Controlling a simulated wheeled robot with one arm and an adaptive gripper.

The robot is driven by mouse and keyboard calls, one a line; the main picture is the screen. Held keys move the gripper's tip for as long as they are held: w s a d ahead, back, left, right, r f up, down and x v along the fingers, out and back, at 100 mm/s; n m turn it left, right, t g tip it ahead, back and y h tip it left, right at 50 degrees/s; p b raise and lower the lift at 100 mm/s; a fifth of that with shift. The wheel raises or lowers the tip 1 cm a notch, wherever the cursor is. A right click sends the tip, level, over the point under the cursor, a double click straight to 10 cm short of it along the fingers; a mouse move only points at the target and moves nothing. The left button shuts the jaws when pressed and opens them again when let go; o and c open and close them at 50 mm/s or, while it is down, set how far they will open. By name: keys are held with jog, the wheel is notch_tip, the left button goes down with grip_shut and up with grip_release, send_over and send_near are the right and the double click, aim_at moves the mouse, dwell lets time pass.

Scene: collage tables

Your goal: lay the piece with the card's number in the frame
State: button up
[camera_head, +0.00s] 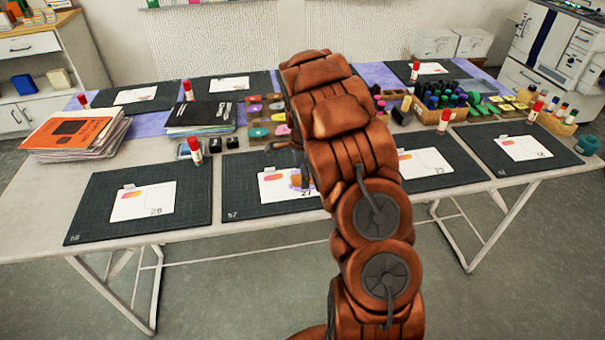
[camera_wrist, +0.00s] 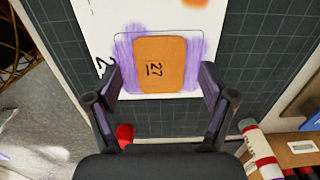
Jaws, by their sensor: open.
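An orange piece marked 27 (camera_wrist: 160,66) shows in the wrist view, over the purple-shaded, thin-outlined frame (camera_wrist: 124,52) on a white card (camera_wrist: 95,32). Purple shows on both sides of the piece, and it appears to lie flat. My gripper (camera_wrist: 162,82) is open, with one finger on each side of the piece and apart from it. In the head view, the card (camera_head: 269,188) bears the number 27 and lies on a dark cutting mat (camera_head: 240,203). The orange piece (camera_head: 298,179) is partly seen there. My arm hides part of the mat and most of the gripper.
Other mats with cards lie to the left (camera_head: 90,207) and right (camera_head: 560,160). Paper stacks (camera_head: 65,135) are at left, marker pens (camera_head: 440,100) at right.

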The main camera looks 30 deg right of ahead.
jog(key=shift+r, duration=0.15)
notch_tip(320, 180, up, 12)
dwell(0.5)
dwell(0.3)
